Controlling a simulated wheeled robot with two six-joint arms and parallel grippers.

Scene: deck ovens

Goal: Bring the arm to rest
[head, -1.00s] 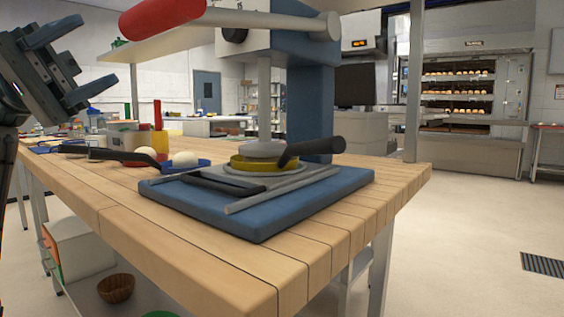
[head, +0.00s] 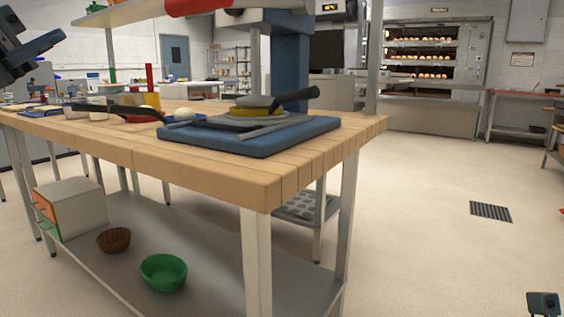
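My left gripper (head: 40,28) is at the upper left edge of the head view, partly cut off. Its two dark fingers stand apart with nothing between them. It is in the air above the left part of the wooden workbench (head: 200,170). A small dark grey part at the lower right corner looks like the tip of my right gripper (head: 543,303). Too little of it shows to tell whether it is open or shut.
The lower shelf holds a brown bowl (head: 114,240) and a green bowl (head: 164,272).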

